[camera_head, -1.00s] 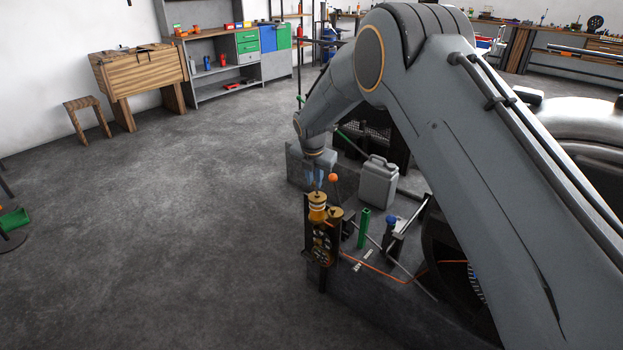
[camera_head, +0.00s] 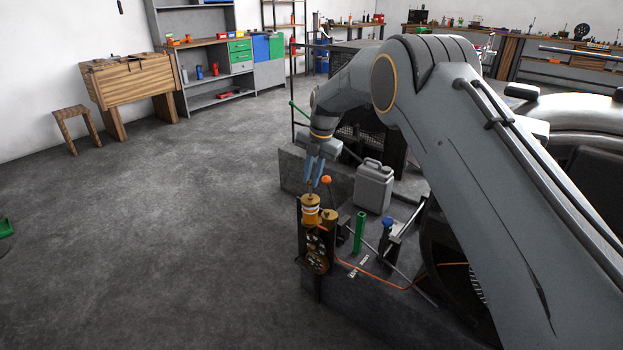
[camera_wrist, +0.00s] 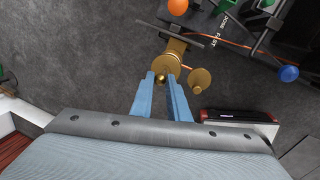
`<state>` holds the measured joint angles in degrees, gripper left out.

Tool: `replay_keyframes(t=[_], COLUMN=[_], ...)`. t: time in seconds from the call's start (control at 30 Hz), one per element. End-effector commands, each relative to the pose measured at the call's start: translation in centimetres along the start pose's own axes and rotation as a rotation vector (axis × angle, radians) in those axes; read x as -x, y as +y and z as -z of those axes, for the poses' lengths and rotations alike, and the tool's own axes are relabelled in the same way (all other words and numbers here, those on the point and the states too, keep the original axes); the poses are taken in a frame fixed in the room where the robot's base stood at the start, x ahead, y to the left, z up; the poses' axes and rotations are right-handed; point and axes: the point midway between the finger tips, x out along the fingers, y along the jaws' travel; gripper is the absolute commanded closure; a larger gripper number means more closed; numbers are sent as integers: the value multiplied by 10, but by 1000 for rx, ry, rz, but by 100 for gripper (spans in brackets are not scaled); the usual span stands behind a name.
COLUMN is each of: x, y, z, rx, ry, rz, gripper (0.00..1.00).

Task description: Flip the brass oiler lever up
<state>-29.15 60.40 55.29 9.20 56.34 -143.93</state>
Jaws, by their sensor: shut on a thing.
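In the wrist view the oiler's round brass top (camera_wrist: 167,64) shows just beyond my fingertips. The small brass ball end of its lever (camera_wrist: 161,78) sits between the tips. My gripper (camera_head: 312,181) has blue fingers pointing down at the oiler and is shut on the lever. The fingers hide part of the lever, so its exact angle is hard to tell.
A green post (camera_head: 359,232), a blue knob (camera_head: 387,222) and a grey canister (camera_head: 373,186) stand to the right. The floor to the left is open.

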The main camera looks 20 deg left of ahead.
Motion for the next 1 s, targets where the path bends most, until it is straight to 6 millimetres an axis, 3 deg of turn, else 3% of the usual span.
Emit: replay_keyframes(t=[0.2,0.23,0.33,0.67,1.0], x=[1,1,0,3,51], y=[0,0,0,0,0], z=[-1,-1,-1,0,-1], rx=[-1,-1,-1,0,-1], ry=[-3,-3,-3,-2,-4], rz=[-2,-2,-1,-1,-2], gripper=[100,82,66,66,66])
